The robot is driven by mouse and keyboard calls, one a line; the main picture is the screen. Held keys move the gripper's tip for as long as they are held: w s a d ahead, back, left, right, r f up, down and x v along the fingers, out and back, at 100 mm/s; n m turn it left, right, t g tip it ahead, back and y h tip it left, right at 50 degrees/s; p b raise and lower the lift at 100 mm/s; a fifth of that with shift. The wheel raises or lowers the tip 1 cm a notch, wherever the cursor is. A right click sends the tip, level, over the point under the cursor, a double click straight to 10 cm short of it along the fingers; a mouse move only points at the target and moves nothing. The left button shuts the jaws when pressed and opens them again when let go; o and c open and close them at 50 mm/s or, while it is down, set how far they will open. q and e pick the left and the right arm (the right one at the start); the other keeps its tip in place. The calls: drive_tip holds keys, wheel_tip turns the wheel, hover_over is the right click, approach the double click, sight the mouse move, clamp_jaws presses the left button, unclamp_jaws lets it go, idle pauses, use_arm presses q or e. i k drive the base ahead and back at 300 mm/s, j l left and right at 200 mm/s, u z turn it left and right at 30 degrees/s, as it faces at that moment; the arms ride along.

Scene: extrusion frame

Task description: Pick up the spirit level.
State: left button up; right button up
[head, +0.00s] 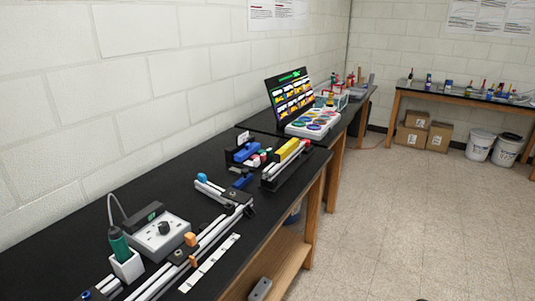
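A small yellow bar (287,144), which looks like the spirit level, is at the far end of the nearest black bench. It is by a dark holder with pale extrusion bars (286,162). It is too small to make out any vials or markings. Neither of my grippers is in view.
The black bench (143,187) runs along the left wall. It carries a grey control box (160,237), a green-handled tool in a white stand (121,249), and an extrusion frame (212,235). Blue parts (245,152) lie near the yellow bar. Open floor (400,220) is to the right.

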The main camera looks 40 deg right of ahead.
sight(289, 148)
drive_tip(key=z, duration=1.55)
